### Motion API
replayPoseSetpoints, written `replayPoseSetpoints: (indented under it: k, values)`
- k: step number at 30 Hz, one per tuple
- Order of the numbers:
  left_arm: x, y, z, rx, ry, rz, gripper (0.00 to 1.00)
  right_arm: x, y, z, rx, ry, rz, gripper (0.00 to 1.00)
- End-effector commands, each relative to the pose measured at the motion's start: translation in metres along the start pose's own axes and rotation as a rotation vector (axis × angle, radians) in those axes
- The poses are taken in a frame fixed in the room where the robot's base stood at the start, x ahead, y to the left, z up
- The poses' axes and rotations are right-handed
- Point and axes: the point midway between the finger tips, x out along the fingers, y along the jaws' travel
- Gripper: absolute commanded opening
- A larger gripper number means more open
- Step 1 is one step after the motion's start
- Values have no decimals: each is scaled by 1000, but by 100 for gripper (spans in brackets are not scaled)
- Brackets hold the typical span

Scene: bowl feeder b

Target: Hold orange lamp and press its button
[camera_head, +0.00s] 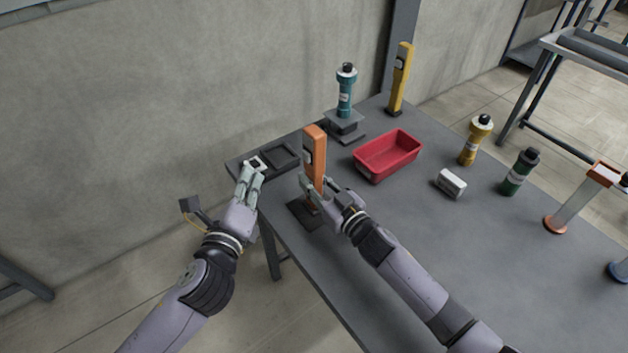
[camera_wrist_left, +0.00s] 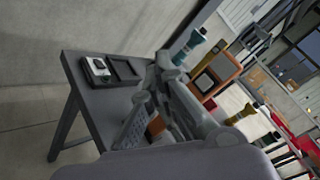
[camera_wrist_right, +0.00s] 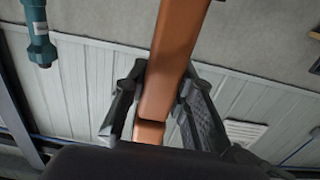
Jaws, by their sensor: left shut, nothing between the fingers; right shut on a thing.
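The orange lamp (camera_head: 316,150) stands upright over a dark square base plate (camera_head: 302,214) near the table's front left edge. My right gripper (camera_head: 318,189) is shut around the lower part of the lamp; the right wrist view shows its fingers on both sides of the orange body (camera_wrist_right: 172,75). My left gripper (camera_head: 252,168) is shut and empty, to the left of the lamp and apart from it, by the table's left corner. In the left wrist view part of the lamp (camera_wrist_left: 213,72) shows behind the left fingers. I cannot make out the lamp's button clearly.
A red bin (camera_head: 388,156) stands right of the lamp. A teal flashlight (camera_head: 346,92) on a stand and a yellow lamp (camera_head: 401,80) are at the back. A yellow flashlight (camera_head: 474,140), green flashlight (camera_head: 521,172) and white box (camera_head: 451,183) stand further right. A black tray (camera_head: 281,157) lies at the left corner.

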Motion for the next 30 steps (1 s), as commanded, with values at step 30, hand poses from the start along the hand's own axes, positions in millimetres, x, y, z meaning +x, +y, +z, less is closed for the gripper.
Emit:
replayPoseSetpoints:
  k: [30]
  values:
    - [61,-42,-46,4,2,13,0,0,0,0,0,-1,1,0]
